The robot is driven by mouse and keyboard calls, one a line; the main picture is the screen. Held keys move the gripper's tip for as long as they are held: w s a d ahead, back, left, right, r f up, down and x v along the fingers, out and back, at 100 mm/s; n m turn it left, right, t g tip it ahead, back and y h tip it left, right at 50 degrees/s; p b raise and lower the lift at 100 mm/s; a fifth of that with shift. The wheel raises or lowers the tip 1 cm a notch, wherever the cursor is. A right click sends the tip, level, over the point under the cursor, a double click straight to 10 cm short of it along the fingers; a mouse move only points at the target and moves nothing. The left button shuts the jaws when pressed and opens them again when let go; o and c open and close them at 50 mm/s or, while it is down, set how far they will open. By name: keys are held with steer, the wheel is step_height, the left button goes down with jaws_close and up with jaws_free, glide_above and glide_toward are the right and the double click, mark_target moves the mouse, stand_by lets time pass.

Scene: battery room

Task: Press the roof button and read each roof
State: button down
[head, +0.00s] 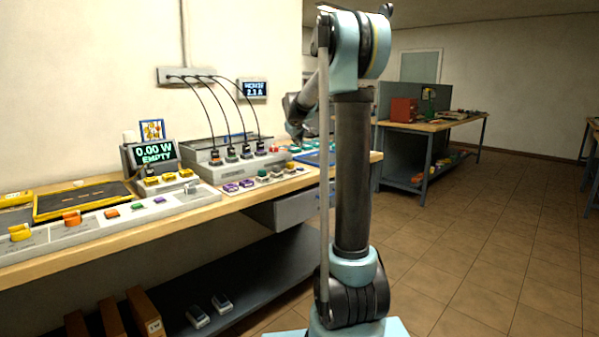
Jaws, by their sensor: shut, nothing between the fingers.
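My arm stands at the centre of the head view, and its far end reaches back and down over the bench. My gripper (297,131) is small and dark there, apparently shut and empty, partly hidden by my arm. A display (154,153) on the bench reads 0.00 W and EMPTY. A second display (253,88) on the wall reads 2.1 A; its upper line is unclear. A grey strip (92,228) along the bench front carries small orange, green and purple pieces. I cannot tell which piece is the roof button, and no roof is clearly identifiable.
A grey unit (215,170) with several black cables stands on the bench (235,205), with small coloured parts in front. A yellow-edged dark tray (85,199) lies at left. Boxes stand on the lower shelf (250,275). Another workbench (447,124) is at back right. The right floor is clear.

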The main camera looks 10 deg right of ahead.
mark_target(298, 168)
steer(key=shift+f, duration=4.1)
steer(key=shift+f, duration=0.1)
steer(key=shift+s+f, duration=0.1)
steer(key=shift+f, duration=0.1)
steer(key=shift+f, duration=0.35)
steer(key=shift+r, duration=0.75)
steer(key=shift+r, duration=2.55)
